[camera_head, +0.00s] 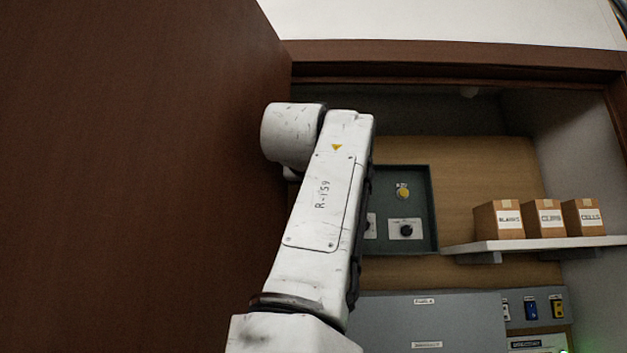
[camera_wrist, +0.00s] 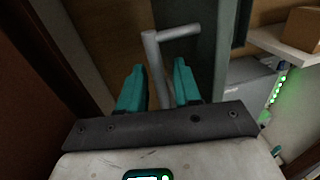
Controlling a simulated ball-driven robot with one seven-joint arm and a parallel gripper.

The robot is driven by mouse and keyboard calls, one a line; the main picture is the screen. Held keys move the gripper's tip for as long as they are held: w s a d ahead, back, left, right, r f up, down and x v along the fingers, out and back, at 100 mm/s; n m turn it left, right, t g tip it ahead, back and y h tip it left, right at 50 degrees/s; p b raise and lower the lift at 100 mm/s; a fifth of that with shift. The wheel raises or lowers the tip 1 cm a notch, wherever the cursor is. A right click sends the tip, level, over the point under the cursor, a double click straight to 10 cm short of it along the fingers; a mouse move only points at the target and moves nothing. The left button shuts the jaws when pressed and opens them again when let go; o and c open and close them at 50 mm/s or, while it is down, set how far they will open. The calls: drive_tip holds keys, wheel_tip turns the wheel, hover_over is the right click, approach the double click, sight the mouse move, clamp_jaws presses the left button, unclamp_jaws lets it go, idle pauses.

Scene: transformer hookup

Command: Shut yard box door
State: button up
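The dark green yard box (camera_head: 425,190) is mounted on the tan back wall in the head view, its front open. A yellow button and a black knob show inside. A grey-green panel (camera_wrist: 204,62), seen nearly edge-on in the wrist view, appears to be its door. A grey bar handle (camera_wrist: 180,32) sticks out from it. My gripper (camera_wrist: 158,66) is open, its teal fingers on either side of the handle's long bar. Gaps show on both sides, but contact is hard to judge. In the head view my arm hides the gripper, the handle and the door.
A large brown panel (camera_head: 130,180) stands close to the left of my arm. A white shelf (camera_head: 540,244) with small cardboard boxes (camera_head: 497,220) is on the right. A grey cabinet (camera_head: 430,318) and a panel with coloured sockets (camera_head: 533,308) sit below the yard box.

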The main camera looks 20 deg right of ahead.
drive_tip(key=shift+c, duration=0.2)
clamp_jaws()
idle(0.4)
